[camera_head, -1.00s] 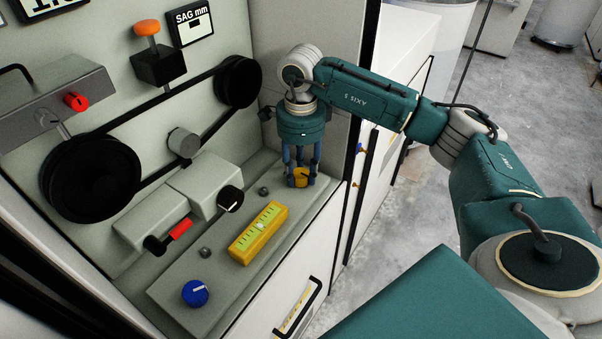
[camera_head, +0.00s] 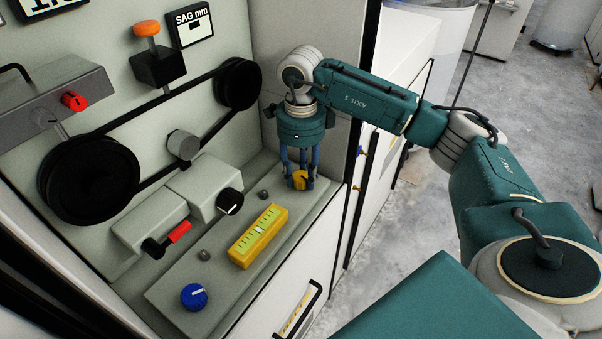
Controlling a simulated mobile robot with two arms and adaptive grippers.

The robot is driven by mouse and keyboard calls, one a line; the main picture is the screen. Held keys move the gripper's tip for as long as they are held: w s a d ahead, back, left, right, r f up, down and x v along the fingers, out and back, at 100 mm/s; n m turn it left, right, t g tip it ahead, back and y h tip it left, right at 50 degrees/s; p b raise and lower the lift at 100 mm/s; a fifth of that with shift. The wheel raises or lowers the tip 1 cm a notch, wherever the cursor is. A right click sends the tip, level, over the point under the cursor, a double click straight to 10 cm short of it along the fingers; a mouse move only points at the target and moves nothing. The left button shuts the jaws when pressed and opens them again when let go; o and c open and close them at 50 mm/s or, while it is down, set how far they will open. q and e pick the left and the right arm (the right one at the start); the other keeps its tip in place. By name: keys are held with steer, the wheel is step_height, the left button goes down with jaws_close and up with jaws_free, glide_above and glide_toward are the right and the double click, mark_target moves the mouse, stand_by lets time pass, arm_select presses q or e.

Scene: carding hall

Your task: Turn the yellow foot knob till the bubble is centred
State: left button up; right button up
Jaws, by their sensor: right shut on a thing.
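The yellow foot knob (camera_head: 300,179) stands at the far right end of the grey ledge. My right gripper (camera_head: 301,185) points down over it, its blue fingers shut around the knob and partly hiding it. The yellow level (camera_head: 242,255) lies on the ledge, left of and nearer than the knob. Its green vial (camera_head: 257,232) has dark cross marks; the bubble is too small to place surely. My left gripper is not in view.
A blue knob (camera_head: 194,297) sits at the ledge's near end. Two small dark studs, a black knob (camera_head: 230,201) and a red-handled lever (camera_head: 178,233) are close by. A belt runs around black pulleys (camera_head: 90,180) behind. A wall panel (camera_head: 305,70) stands close behind my right wrist.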

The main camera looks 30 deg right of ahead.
mark_target(301, 175)
steer(key=o, duration=1.2)
steer(key=shift+c, duration=0.2)
steer(key=shift+r, duration=0.1)
step_height(301, 175, up, 12)
